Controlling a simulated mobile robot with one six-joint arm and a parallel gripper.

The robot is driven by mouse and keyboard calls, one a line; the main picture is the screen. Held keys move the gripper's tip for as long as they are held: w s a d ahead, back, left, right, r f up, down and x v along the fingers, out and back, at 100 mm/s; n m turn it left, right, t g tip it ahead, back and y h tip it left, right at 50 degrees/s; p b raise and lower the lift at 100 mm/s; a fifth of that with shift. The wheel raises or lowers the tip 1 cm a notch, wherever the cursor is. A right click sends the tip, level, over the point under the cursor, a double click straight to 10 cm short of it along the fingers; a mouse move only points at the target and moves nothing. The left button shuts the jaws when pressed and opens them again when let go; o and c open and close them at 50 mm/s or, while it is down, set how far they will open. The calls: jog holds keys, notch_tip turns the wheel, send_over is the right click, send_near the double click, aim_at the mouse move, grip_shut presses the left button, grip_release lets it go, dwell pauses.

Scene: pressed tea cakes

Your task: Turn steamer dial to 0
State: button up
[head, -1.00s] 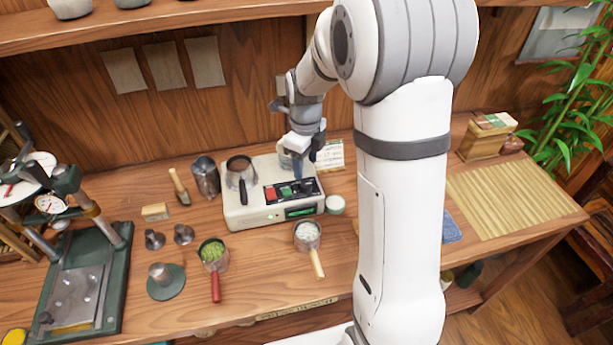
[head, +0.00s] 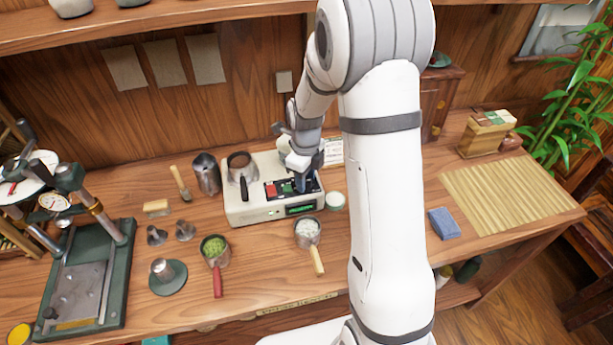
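The steamer (head: 240,210) is a cream box on the table, with a dark control panel on its front right. The panel has a red button (head: 270,190), a dark button beside it and a green-lit display (head: 299,209). My gripper (head: 302,186) points down over the right part of the panel, its dark fingertips at or just above the surface where a dial would be. The dial itself is hidden behind the fingers, and its setting cannot be read. I cannot tell whether the fingers touch it or how far apart they are.
A scoop of white bits (head: 308,233) and a scoop of green leaves (head: 215,249) lie in front. A green press (head: 85,285) stands left.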

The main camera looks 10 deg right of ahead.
jog(key=c, duration=0.6)
jog(key=shift+o, duration=0.2)
